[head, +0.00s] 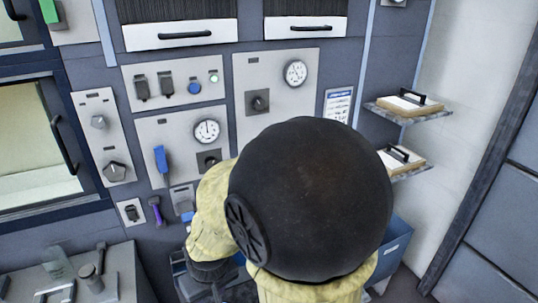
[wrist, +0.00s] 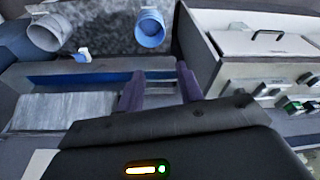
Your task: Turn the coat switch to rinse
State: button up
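The wall panels carry several switches, and their labels are too small to read, so I cannot tell which is the coat switch. A left panel has a round knob (head: 98,122) and a larger dark knob (head: 116,171). The middle panels have a black knob (head: 259,102) under a gauge, another black knob (head: 208,160), a blue lever (head: 160,158), and two dark switches (head: 153,86). My gripper (wrist: 160,86) shows in the wrist view with its two purple fingers apart and nothing visibly held. It is not near any of these switches in the wrist view.
Two shelves (head: 410,113) with clipboard-like items are at the right. A window with a handle (head: 64,145) is at left. In the wrist view, a blue cup (wrist: 150,30) and a grey cup (wrist: 47,33) lie beyond the fingers, and a handled box (wrist: 265,45) is right.

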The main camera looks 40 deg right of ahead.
jog(key=shift+s, duration=0.1)
jog(key=shift+o, duration=0.6)
jog(key=o, duration=0.4)
jog(key=shift+d, duration=0.1)
jog(key=w+d+t+h, duration=0.4)
jog(key=w+d+t, duration=0.2)
jog(key=w+d, duration=0.9)
jog(key=s+d+r+n+t+h, duration=0.1)
jog(key=d+r+n+t, duration=0.2)
jog(key=d, duration=0.6)
jog(key=s+d+r+n+t+h, duration=0.1)
jog(key=d+r+n+t, duration=0.2)
jog(key=d, duration=0.6)
jog(key=shift+r+n+t, duration=0.2)
jog(key=shift+n+t, duration=0.4)
jog(key=shift+t, duration=0.6)
